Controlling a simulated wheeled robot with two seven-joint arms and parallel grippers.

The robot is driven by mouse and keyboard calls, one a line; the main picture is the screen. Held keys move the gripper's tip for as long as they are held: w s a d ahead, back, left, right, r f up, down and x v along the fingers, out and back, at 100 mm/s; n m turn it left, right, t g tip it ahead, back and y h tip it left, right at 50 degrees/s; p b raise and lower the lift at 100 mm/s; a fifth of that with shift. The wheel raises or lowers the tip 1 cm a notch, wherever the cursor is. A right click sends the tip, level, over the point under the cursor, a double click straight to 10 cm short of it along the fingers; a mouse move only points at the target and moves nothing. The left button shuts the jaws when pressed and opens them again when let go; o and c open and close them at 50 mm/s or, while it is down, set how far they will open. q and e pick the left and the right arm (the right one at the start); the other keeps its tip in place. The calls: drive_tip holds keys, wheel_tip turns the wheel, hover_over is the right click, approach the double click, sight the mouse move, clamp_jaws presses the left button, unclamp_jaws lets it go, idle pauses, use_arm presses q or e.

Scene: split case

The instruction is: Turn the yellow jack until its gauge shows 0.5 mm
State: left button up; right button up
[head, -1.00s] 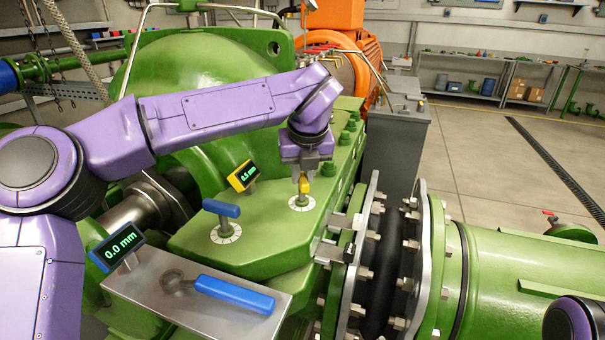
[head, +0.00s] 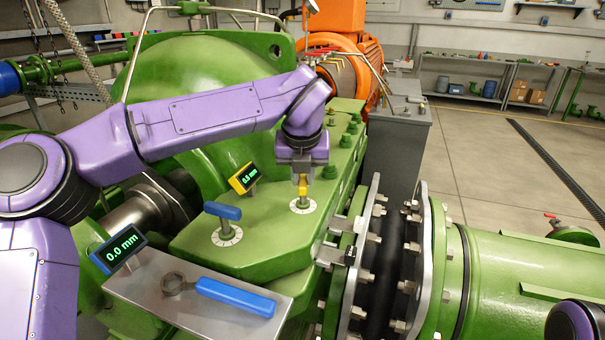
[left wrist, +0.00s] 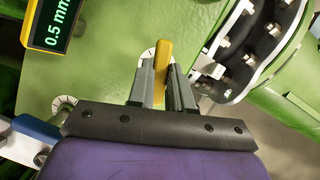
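The yellow jack (head: 303,189) stands upright on the green casing flange, over a white dial. Its handle also shows in the left wrist view (left wrist: 162,70). My left gripper (head: 303,176) is above it, pointing down, with its fingers (left wrist: 161,82) on either side of the yellow handle and close against it. The yellow-framed gauge (head: 243,177) stands behind and left of the jack. It reads 0.5 mm in the left wrist view (left wrist: 55,22). My right gripper is not in view.
A blue jack (head: 222,212) stands left of the yellow one. A blue-framed gauge (head: 118,248) reads 0.0 mm. A blue-handled wrench (head: 235,296) lies on a metal plate (head: 140,283) in front. A bolted flange (head: 425,255) stands to the right.

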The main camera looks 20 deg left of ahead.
use_arm(q)
drive_tip(key=o, duration=0.4)
drive_tip(key=shift+c, duration=0.2)
drive_tip(key=v, duration=1)
drive_tip(key=shift+s+r, duration=0.15)
drive_tip(key=shift+r, duration=0.1)
